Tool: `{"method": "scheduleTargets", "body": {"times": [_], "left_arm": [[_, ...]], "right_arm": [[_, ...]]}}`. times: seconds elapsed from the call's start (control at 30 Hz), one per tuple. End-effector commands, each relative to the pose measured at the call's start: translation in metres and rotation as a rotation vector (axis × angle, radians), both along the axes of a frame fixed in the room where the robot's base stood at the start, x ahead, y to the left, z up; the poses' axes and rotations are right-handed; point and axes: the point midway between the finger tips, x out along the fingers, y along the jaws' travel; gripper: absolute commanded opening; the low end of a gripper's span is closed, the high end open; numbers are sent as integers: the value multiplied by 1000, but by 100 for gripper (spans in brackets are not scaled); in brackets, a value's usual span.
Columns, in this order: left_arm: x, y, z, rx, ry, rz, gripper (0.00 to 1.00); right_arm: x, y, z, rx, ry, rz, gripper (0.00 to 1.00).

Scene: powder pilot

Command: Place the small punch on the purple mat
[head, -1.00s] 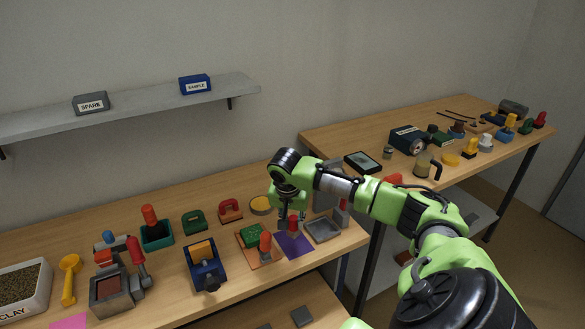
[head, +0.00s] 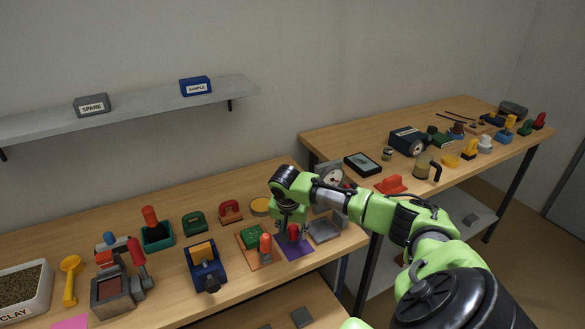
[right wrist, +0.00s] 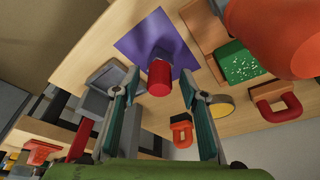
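The small punch, with a red handle and a grey lower part, stands on the purple mat (head: 296,252) at the right end of the near bench. Its red handle (head: 293,231) shows in the head view below my right gripper (head: 291,222). In the right wrist view the punch (right wrist: 159,77) is over the purple mat (right wrist: 137,42), between the spread fingertips of my right gripper (right wrist: 159,82). A gap shows on both sides of the handle, so the gripper is open. My left gripper is out of view.
A grey tray (head: 324,231) lies close right of the mat. An orange-handled tool (head: 265,246) and a green block (head: 251,235) stand close left. A blue holder (head: 205,268) is farther left. A second bench (head: 330,143) stands behind at right.

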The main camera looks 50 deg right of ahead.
Motion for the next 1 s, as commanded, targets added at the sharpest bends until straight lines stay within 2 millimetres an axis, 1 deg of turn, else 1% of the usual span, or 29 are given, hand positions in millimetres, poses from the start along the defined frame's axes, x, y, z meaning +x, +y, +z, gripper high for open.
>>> {"method": "scheduleTargets", "body": {"times": [0.27, 0.37, 0.47, 0.8, 0.9, 1.0], "left_arm": [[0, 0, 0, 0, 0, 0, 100], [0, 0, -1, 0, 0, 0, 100], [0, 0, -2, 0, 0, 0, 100], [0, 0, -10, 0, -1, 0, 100], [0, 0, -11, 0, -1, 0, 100], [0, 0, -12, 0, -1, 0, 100]], "right_arm": [[0, 0, 1, -1, 0, 0, 39], [0, 0, 5, -2, -1, 0, 39], [-1, 3, 17, 0, -2, 1, 39], [-11, 22, 85, -1, -5, 1, 39], [-14, 26, 101, 0, -2, 1, 39], [-16, 29, 111, 1, -2, 0, 39]]}}
